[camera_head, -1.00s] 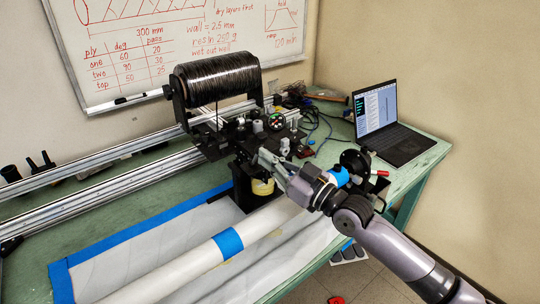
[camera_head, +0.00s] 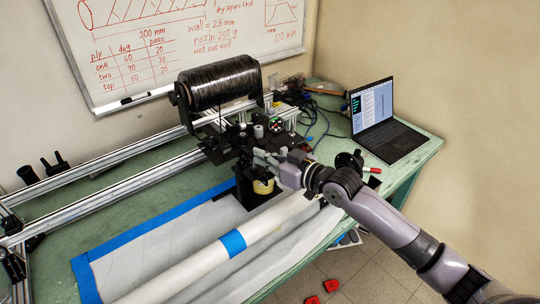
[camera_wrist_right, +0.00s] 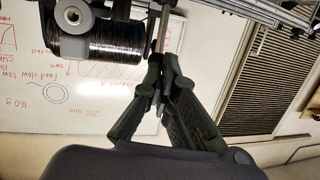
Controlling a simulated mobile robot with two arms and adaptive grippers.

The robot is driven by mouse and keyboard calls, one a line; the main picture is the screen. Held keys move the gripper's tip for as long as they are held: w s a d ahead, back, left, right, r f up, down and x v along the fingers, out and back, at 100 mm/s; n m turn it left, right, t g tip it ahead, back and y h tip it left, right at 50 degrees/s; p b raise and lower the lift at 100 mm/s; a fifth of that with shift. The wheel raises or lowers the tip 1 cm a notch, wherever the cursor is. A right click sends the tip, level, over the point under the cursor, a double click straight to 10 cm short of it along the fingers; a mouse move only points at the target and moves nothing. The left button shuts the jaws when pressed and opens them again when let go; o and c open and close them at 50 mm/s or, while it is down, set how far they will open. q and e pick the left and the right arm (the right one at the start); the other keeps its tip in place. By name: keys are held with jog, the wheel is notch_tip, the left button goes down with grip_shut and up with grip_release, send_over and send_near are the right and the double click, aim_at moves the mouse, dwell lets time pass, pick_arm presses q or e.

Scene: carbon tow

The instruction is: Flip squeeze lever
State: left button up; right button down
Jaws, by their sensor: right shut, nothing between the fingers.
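My right gripper (camera_head: 258,156) reaches in from the right to the black winding carriage (camera_head: 225,140) under the spool of black carbon tow (camera_head: 217,82). Its fingers are shut with nothing between them. In the right wrist view the closed fingertips (camera_wrist_right: 158,62) come together beside a thin upright metal strip (camera_wrist_right: 160,32), just right of the dark spool (camera_wrist_right: 115,42). I cannot tell whether they touch the strip. I cannot make out the squeeze lever for certain; it may be that strip. My left gripper is not in view.
A white tube (camera_head: 200,263) with blue tape lies along the front of the green table (camera_head: 417,155). A yellowish cup (camera_head: 263,187) sits below the carriage. An open laptop (camera_head: 385,125) stands at the right. Metal rails (camera_head: 110,188) run to the left.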

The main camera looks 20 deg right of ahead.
jog(key=shift+w+a+r+b, duration=0.15)
jog(key=shift+w+a, duration=0.1)
jog(key=shift+w, duration=0.45)
jog(key=shift+w+a+r+b, duration=0.15)
jog(key=shift+w+a, duration=0.15)
jog(key=shift+w, duration=0.4)
jog(key=shift+w+a+r, duration=0.15)
jog(key=shift+w+a, duration=0.1)
jog(key=shift+w, duration=0.45)
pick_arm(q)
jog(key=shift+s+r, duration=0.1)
pick_arm(e)
jog(key=shift+w+r, duration=0.1)
jog(key=shift+r, duration=0.25)
